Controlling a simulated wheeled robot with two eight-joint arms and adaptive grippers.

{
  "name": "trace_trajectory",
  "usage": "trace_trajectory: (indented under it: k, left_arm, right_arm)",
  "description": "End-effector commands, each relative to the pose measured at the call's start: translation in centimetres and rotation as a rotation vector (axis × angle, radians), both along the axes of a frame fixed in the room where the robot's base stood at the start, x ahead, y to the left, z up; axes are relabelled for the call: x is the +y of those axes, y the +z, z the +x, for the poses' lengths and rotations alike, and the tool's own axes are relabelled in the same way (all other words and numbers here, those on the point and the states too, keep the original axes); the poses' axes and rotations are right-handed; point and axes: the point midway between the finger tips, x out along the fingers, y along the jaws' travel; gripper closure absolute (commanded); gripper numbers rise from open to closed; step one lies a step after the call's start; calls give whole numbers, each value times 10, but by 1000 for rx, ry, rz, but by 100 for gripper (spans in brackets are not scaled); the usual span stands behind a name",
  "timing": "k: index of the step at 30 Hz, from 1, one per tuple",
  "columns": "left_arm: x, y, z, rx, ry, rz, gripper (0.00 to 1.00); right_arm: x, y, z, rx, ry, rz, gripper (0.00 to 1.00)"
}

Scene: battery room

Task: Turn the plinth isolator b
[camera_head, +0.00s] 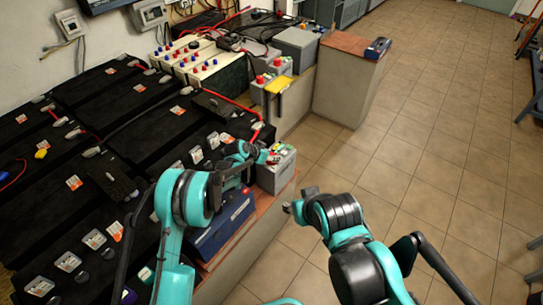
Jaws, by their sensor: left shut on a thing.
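My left gripper (266,157) reaches in from the left to the top of a small grey box-shaped unit (277,177) on the brick plinth. It is shut on a small red part there, which I take to be the handle of plinth isolator b (273,159). The fingers hide most of this part, so its turn angle cannot be read. My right gripper (291,208) is low in the middle, apart from the plinth and over the floor. It is small and partly hidden by its own arm, so its jaws cannot be made out.
A blue battery (222,226) sits on the plinth (247,247) beside my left arm. Rows of black batteries (133,103) fill the left. Grey units with red knobs (273,67) and a yellow item (278,85) stand farther back.

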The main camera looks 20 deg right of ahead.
Motion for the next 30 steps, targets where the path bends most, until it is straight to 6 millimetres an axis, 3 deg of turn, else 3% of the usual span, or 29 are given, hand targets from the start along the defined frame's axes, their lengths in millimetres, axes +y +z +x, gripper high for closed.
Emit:
trace_trajectory:
  k: [10, 26, 27, 29, 30]
  left_arm:
    - [0, -1, 0, 0, -138, 2, 90]
    - [0, -1, -1, 1, -164, 4, 90]
    - [0, -1, -1, 1, -164, 4, 56]
    - [0, -1, -1, 1, -163, 4, 40]
    - [0, -1, -1, 1, -162, 4, 40]
  right_arm:
    - [0, 0, 0, 0, 0, 0, 60]
    - [0, 0, 0, 0, 0, 0, 60]
    - [0, 0, 0, 0, 0, 0, 60]
    - [0, 0, 0, 0, 0, 0, 60]
    - [0, 0, 0, 0, 0, 0, 60]
